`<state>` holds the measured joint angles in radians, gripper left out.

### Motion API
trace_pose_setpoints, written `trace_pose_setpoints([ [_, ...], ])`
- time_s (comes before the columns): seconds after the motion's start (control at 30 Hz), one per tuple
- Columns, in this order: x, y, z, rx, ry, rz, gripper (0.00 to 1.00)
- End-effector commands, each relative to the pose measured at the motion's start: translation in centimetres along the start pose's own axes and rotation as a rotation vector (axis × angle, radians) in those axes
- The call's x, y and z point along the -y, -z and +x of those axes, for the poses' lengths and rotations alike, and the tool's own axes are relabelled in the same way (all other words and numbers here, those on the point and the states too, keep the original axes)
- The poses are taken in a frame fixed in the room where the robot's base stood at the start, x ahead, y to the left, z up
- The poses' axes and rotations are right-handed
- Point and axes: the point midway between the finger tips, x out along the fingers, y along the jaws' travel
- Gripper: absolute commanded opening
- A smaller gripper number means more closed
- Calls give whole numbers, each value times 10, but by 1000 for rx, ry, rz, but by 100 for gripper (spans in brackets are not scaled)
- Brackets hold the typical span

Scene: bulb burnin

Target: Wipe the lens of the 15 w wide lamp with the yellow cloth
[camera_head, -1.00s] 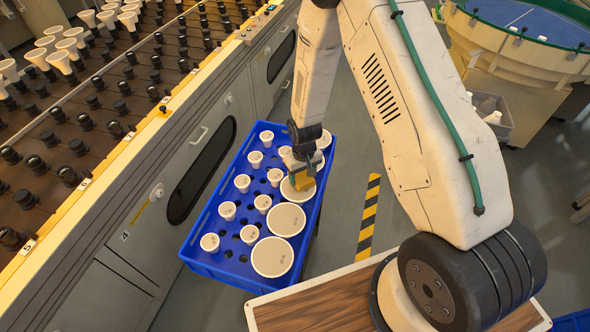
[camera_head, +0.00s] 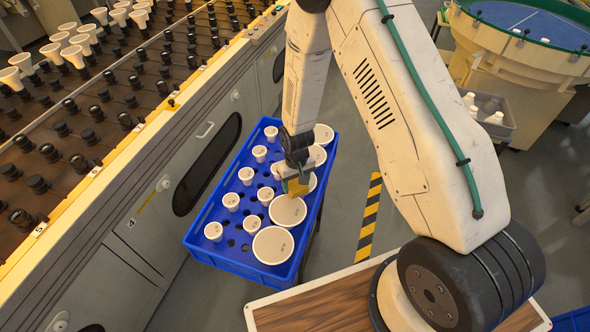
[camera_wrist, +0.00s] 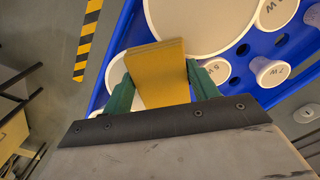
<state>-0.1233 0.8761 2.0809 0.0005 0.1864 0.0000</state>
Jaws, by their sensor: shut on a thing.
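My gripper (camera_head: 296,182) is shut on the yellow cloth (camera_head: 298,189), a folded pad that also shows between the green fingers in the wrist view (camera_wrist: 158,72). The cloth is over the row of wide white lamps in the blue tray. It covers part of one wide lamp (camera_head: 309,183) and is close to the far edge of the wide lamp in front of it (camera_head: 287,211). The wrist view shows a large white lens (camera_wrist: 205,22) just beyond the cloth. I cannot read which wide lamp is 15 W, nor tell whether the cloth touches a lens.
The blue tray (camera_head: 212,262) also holds narrower lamps, such as one marked 7 W (camera_wrist: 270,72), and another wide lamp (camera_head: 273,245) at the near end. A long rack (camera_head: 95,165) with sockets and lamps stands left. A grey bin (camera_head: 490,112) is at right.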

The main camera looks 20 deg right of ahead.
Motion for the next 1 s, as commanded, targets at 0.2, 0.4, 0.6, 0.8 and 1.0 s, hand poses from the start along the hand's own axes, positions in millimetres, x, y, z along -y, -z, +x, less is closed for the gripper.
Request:
trace_pose_setpoints([
  [0.2, 0, 1, -29, -3, 0, 0, 38],
  [0.4, 0, 1, -47, -4, 0, 0, 38],
  [0.6, -1, 1, -65, -4, 0, 0, 38],
  [0.8, -1, 1, -78, -3, 0, 0, 38],
  [1.0, -1, 0, -79, -2, 0, 0, 38],
])
